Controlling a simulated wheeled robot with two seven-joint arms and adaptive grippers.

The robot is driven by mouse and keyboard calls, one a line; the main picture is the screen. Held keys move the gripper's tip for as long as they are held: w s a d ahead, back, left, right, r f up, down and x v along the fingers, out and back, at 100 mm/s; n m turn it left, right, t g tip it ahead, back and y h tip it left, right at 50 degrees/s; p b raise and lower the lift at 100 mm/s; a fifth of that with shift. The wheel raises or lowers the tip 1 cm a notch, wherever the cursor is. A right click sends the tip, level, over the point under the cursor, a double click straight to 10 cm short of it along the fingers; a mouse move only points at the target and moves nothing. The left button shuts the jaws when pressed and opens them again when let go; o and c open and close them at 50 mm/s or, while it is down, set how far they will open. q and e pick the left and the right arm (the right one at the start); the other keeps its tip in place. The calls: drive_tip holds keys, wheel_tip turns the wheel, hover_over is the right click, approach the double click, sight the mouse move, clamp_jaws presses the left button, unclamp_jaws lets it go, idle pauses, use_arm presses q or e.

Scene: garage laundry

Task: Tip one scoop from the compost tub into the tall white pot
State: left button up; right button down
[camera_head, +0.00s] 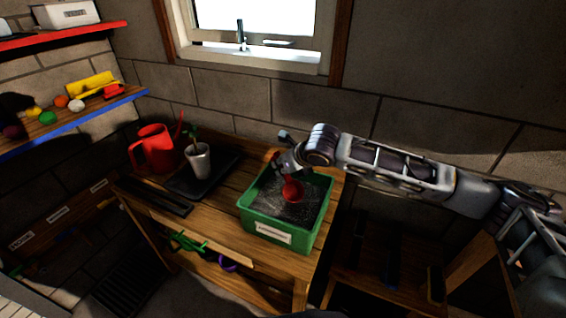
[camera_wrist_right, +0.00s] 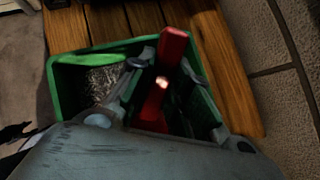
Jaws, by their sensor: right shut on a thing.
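The green compost tub (camera_head: 257,218), with a white label on its front, stands on the right part of the wooden bench and holds dark, speckled compost. My right gripper (camera_head: 279,164) is over the tub's back left part, shut on the red scoop (camera_head: 293,191). The scoop's bowl is over or in the compost; I cannot tell whether it is filled. In the right wrist view the red handle (camera_wrist_right: 173,46) runs between the fingers, above the tub (camera_wrist_right: 66,95). The tall white pot (camera_head: 199,163) stands upright on a black tray, left of the tub. My left gripper is out of view.
A red watering can (camera_head: 155,149) stands left of the pot. Something green and a thin red piece show behind the pot's rim. The black tray (camera_head: 222,167) lies between can and tub. The wall and window (camera_head: 262,50) are behind the bench; shelves (camera_head: 75,118) are at left.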

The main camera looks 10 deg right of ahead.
drive_tip(key=shift+f, duration=2.8)
drive_tip(key=shift+s+f, duration=0.1)
drive_tip(key=shift+f, duration=0.1)
drive_tip(key=shift+r, duration=0.1)
